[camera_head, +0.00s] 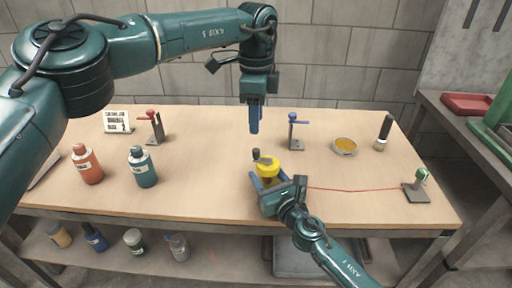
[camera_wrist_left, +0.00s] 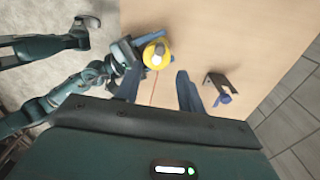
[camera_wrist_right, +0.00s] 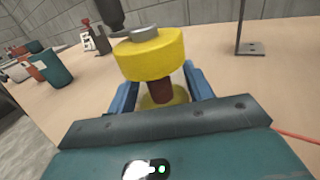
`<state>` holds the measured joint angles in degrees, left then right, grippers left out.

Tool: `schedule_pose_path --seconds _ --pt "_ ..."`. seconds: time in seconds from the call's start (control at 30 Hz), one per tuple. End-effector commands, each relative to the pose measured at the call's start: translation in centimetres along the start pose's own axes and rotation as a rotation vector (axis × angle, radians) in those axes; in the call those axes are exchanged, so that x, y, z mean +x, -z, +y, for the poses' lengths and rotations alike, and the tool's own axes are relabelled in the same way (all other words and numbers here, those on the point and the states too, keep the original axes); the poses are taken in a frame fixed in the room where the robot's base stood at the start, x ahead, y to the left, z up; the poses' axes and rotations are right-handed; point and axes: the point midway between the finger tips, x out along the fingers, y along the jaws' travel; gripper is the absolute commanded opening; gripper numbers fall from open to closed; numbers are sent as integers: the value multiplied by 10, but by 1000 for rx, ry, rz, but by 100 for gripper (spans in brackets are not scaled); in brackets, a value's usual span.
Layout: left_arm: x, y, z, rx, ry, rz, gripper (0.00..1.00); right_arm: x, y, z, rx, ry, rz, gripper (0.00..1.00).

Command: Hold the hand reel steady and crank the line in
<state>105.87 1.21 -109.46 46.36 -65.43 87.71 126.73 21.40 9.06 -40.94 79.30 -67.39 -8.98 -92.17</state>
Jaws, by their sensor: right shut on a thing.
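The yellow hand reel (camera_head: 268,172) is near the table's front edge, with a brown core (camera_wrist_right: 161,90) below its top disc. A grey crank arm with a dark knob (camera_head: 256,153) sits on top. My right gripper (camera_head: 268,184) is shut on the reel, its blue fingers on both sides of the core. A red line (camera_head: 345,190) runs from the reel to a small stand with a green top (camera_head: 417,187). My left gripper (camera_head: 254,130) hangs above and behind the reel, pointing down. Its fingers are apart and empty; the reel (camera_wrist_left: 155,55) shows beyond them.
Orange (camera_head: 87,165) and teal (camera_head: 142,167) bottles stand at left. The table (camera_head: 210,150) is clear left of the reel.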

Motion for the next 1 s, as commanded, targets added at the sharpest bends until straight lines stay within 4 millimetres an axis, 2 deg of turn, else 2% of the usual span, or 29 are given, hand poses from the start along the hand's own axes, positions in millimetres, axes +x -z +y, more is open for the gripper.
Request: schedule_pose_path --seconds 0.03,0.2,0.4,0.6,0.87,1.0 --pt "12 0 1 1 -5 -1 39 0 0 0 0 0 0 25" --pt "47 -1 1 2 -4 -1 39 0 0 0 0 0 0 25" --pt "78 0 0 2 -3 -1 39 0 0 0 0 0 0 25" --pt "90 0 0 2 -2 -1 39 0 0 0 0 0 0 25" --pt "91 0 0 2 -1 -1 39 0 0 0 0 0 0 25" --pt "91 0 0 3 -1 -1 28 0 0 0 0 0 0 25"
